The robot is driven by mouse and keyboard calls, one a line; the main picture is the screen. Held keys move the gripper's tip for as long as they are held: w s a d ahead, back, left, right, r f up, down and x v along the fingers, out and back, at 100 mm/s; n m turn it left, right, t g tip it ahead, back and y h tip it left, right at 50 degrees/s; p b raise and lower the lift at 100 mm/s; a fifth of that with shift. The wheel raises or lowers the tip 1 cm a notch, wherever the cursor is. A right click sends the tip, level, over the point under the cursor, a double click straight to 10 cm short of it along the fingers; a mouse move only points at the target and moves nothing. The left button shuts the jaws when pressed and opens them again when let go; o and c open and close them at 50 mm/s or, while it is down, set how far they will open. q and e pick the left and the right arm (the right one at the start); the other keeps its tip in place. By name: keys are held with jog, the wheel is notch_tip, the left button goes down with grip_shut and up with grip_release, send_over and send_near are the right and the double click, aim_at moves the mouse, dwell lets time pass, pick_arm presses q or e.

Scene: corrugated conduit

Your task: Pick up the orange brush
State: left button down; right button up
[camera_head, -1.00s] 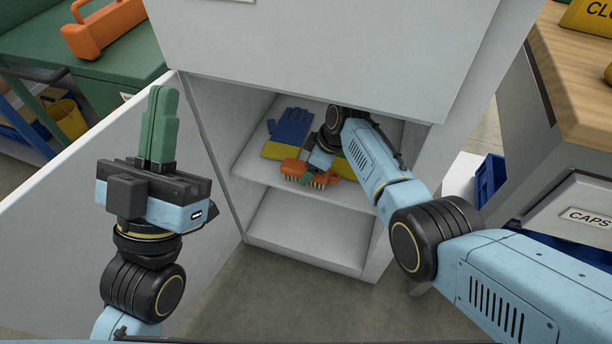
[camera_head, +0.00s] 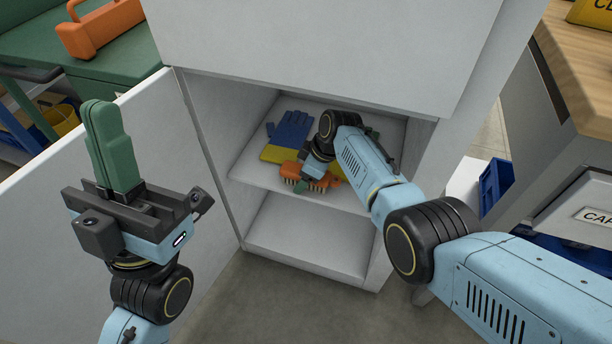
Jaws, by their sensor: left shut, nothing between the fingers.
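The orange brush (camera_head: 291,169) lies on the upper shelf of the open cabinet, near the shelf's front edge, with pale bristles showing. My right arm reaches into the cabinet, and its gripper (camera_head: 312,172) is down at the brush, overlapping its middle. The wrist hides most of this gripper, so I cannot tell whether its fingers are around the brush. My left gripper (camera_head: 106,112) is shut and empty, pointing up at the left with its green fingers together, outside the cabinet.
A blue and yellow glove (camera_head: 287,137) lies on the shelf behind the brush. The cabinet door (camera_head: 60,210) stands open behind my left gripper. The lower compartment (camera_head: 305,235) looks empty. An orange toolbox (camera_head: 100,28) sits on the green bench.

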jog(key=shift+f, duration=0.25)
dwell(0.3)
jog(key=c, duration=1.1)
